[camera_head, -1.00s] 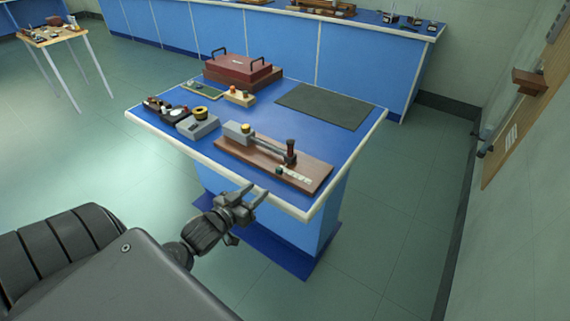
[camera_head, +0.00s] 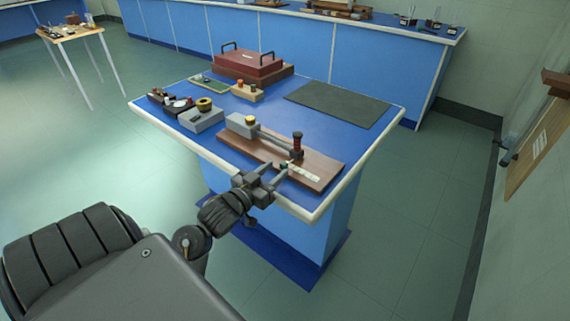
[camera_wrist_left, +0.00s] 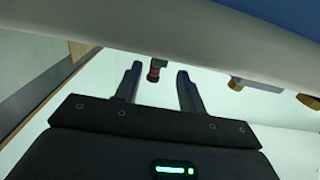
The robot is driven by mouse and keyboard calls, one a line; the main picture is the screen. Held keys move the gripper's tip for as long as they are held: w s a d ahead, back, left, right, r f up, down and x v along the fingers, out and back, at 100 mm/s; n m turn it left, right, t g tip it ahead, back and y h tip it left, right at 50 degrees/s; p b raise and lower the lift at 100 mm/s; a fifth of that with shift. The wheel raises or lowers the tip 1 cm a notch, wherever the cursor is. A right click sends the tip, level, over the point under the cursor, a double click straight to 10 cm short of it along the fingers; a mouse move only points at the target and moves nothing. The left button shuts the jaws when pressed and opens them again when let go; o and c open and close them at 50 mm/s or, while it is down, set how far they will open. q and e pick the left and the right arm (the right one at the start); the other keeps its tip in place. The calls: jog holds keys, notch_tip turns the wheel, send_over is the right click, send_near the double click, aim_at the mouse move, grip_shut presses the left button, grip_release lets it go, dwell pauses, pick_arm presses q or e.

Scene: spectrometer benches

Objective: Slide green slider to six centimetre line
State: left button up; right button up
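The brown wooden board (camera_head: 322,164) lies along the front right of the blue bench, with a pale scale strip (camera_head: 304,173) near its front edge. The small green slider (camera_head: 284,166) shows at the left end of that strip, partly behind a finger. My left gripper (camera_head: 277,172) is open and empty at the bench's front edge, its fingertips close to the slider; contact cannot be told. In the left wrist view my left gripper (camera_wrist_left: 158,84) shows two parted fingers, with a dark red-and-black knob beyond them. The scale marks are too small to read. My right gripper is out of view.
A grey box (camera_head: 201,118), a dark red case (camera_head: 248,66) and a dark mat (camera_head: 338,104) share the bench. The mat is bare.

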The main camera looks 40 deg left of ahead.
aim_at(282, 165)
pick_arm(q)
jog(key=shift+w, duration=2.4)
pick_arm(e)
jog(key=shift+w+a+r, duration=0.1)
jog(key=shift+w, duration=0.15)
